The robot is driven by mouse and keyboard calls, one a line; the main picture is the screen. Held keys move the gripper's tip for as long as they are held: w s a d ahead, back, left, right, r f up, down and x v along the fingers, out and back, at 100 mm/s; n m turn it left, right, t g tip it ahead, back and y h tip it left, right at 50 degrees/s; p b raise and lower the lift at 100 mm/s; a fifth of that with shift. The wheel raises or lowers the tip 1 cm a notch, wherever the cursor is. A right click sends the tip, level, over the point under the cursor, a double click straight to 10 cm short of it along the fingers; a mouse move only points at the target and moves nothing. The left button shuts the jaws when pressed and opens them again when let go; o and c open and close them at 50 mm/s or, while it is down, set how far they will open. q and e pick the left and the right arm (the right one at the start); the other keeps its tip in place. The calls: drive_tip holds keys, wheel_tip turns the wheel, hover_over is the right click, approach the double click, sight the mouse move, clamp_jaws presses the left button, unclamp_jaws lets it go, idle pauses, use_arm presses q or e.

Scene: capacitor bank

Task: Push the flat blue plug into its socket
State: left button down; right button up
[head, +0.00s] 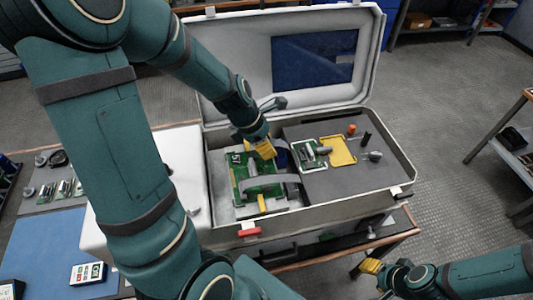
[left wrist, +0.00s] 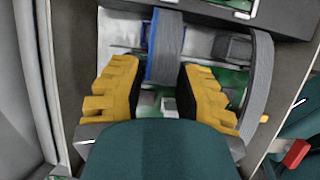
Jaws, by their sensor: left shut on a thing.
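My left gripper (head: 262,148) reaches down into the open case over the green circuit board (head: 239,172). A small dark blue patch shows just right of the fingers in the head view. I cannot make out the socket. My right gripper (head: 371,266) is at the lower right, away from the case; its jaw opening is unclear.
The case (head: 407,178) has its lid (head: 372,50) raised behind. A grey panel (head: 350,180) on its right holds a yellow frame (head: 342,150), a small board and several knobs. Another ribbon cable (left wrist: 262,75) curves close by the right finger. A blue mat (head: 45,240) lies at left.

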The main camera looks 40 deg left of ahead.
use_arm(q)
drive_tip(key=shift+f+b, duration=0.45)
drive_tip(key=shift+f, duration=0.2)
drive_tip(key=c, duration=1.7)
unclamp_jaws()
drive_tip(key=o, duration=1.1)
drive_tip(key=shift+r, duration=0.15)
drive_tip(key=v, duration=1.1)
drive_tip(key=shift+s+a+r, duration=0.15)
drive_tip(key=shift+a+r, duration=0.05)
drive_tip(key=shift+r, duration=0.15)
